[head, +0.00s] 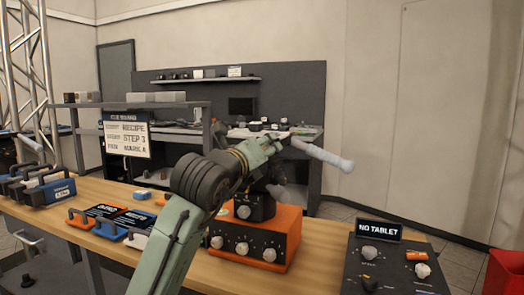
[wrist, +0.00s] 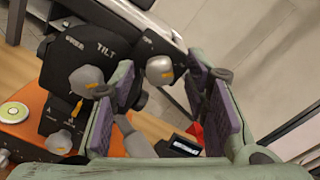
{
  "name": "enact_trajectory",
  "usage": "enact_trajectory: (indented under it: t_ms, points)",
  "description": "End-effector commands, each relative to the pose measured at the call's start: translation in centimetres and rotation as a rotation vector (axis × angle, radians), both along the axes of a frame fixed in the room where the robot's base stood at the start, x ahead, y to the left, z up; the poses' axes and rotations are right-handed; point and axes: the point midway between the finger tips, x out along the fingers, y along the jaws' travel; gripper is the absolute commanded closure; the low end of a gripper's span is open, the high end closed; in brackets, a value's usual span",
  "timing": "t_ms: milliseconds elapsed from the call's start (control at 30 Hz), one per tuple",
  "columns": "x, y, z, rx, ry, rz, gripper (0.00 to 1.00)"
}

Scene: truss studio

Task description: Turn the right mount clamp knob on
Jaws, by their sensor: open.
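A black mount head (wrist: 105,52) marked "TILT" fills the upper left of the wrist view. A silver-grey knob (wrist: 160,68) on its right side shows between my fingers. My gripper (wrist: 163,84) is open, with its purple-padded fingers on either side of that knob; I cannot tell whether either pad touches it. Two other grey knobs, an upper one (wrist: 88,81) and a lower one (wrist: 59,142), with orange marks, sit left of my left finger.
A pale rod (head: 322,155) sticks out rightward above the mount. A dark knob panel (head: 395,272) with a "NO TABLET" sign (head: 379,230) stands to the right. Orange and blue handled cases (head: 105,211) lie left on the wooden bench (head: 325,238). A red bin (head: 508,272) is far right.

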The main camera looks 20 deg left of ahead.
Motion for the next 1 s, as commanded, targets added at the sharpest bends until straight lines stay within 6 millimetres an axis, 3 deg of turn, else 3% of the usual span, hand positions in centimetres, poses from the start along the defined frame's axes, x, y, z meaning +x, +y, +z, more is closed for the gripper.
enact_trajectory:
  t_ms: [400,600,1000]
  points:
    - [-8.0,0.4,0.0,0.0,-0.003,0.003,0.58]
    - [-10.8,0.4,0.0,0.0,-0.001,0.002,0.58]
    - [-11.6,0.4,0.0,0.0,0.0,0.0,0.58]
